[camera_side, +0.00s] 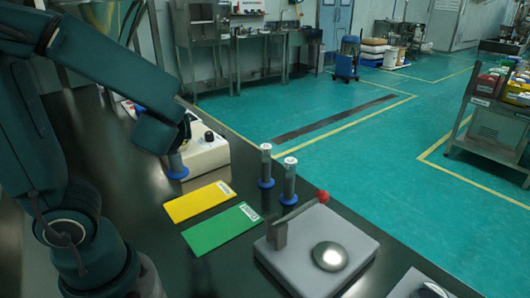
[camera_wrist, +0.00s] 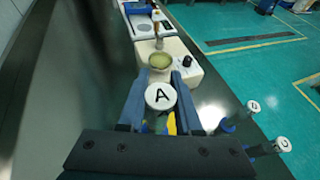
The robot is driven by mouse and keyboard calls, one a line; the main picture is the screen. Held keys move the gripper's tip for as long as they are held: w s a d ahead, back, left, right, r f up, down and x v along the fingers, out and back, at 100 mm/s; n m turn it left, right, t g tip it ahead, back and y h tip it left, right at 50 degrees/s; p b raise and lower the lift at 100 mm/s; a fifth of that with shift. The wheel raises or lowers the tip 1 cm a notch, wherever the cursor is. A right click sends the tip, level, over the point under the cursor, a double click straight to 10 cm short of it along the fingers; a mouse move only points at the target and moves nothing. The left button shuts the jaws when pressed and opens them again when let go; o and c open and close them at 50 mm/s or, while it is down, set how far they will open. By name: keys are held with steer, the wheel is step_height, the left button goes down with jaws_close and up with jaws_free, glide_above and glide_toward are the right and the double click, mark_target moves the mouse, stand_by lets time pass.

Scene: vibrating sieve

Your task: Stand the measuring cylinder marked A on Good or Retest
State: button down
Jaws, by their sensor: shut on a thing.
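The measuring cylinder marked A (camera_wrist: 160,97) has a white cap with a black A and stands between my fingers in the wrist view. My gripper (camera_side: 177,143) is shut on it, near the white machine. Its blue base (camera_side: 178,172) shows below my gripper in the side view; I cannot tell whether it touches the bench. A yellow card (camera_side: 200,202) and a green card (camera_side: 222,228) lie flat on the bench to its lower right. Each has a small white label, too small to read surely. Both cards look bare.
Two more capped cylinders, (camera_side: 266,166) and (camera_side: 289,181), stand upright beyond the cards near the bench edge. The white machine (camera_side: 208,152) with a knob is beside my gripper. A grey device (camera_side: 300,262) with a red-knobbed lever and metal dome stands right of the green card.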

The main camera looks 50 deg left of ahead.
steer(key=shift+n+g+y, duration=0.3)
steer(key=shift+n+g, duration=0.4)
steer(key=shift+w+d+f, duration=1.1)
steer(key=shift+d+f, duration=0.2)
steer(key=shift+f, duration=0.6)
steer(key=shift+w+d+f, duration=1.05)
steer(key=shift+d+f, duration=0.3)
steer(key=shift+f, duration=0.5)
steer(key=shift+w+d+f, duration=1.1)
steer(key=shift+d+f, duration=0.2)
steer(key=shift+f, duration=0.6)
steer(key=shift+f, duration=0.1)
steer(key=c, duration=0.6)
jaws_free()
